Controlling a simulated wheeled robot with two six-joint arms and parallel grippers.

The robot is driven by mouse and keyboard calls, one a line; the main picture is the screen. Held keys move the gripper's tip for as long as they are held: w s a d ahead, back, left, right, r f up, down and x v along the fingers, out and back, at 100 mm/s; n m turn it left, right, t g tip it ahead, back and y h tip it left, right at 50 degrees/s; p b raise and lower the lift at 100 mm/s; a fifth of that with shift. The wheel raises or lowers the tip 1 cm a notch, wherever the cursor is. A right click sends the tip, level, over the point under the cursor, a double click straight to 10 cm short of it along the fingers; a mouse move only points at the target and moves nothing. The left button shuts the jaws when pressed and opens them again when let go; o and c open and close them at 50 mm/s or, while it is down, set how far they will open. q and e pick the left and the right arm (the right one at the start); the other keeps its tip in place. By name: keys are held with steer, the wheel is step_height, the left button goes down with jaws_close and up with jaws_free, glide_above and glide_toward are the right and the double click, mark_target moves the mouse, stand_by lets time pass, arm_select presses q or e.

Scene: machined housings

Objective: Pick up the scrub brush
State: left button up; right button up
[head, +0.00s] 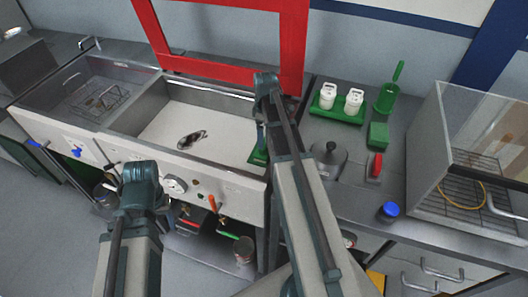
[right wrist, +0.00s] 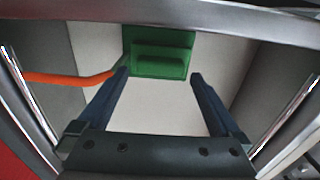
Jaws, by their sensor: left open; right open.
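A green piece (head: 258,157) lies at the right end of the sink, partly covered by my right arm. In the right wrist view it is a green rectangle (right wrist: 130,62) with a raised bar. A red-handled tool with a pale base (head: 375,168) lies on the right counter. I cannot tell for sure which of these is the scrub brush. My right gripper (right wrist: 160,76) is open and empty over the pale sink floor, apart from the green piece; in the head view its fingers are mostly hidden. My left gripper (head: 140,172) is open in front of the sink, away from both.
A dark object (head: 192,139) lies in the sink (head: 155,135). A red frame (head: 225,70) stands behind it. A green tray with white bottles (head: 335,114), a green scoop (head: 388,96), a green block (head: 378,135) and a blue-capped jar (head: 389,212) stand on the right counter.

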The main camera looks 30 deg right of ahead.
step_height(320, 180, down, 4)
steer(key=b, duration=0.3)
steer(key=shift+w+a+f+b, duration=0.15)
steer(key=shift+f+b, duration=0.1)
steer(key=shift+b, duration=0.1)
steer(key=shift+r, duration=0.1)
steer(key=c, duration=1.1)
steer(key=shift+r, duration=0.2)
step_height(320, 180, up, 10)
steer(key=p, duration=1)
steer(key=shift+f, duration=0.15)
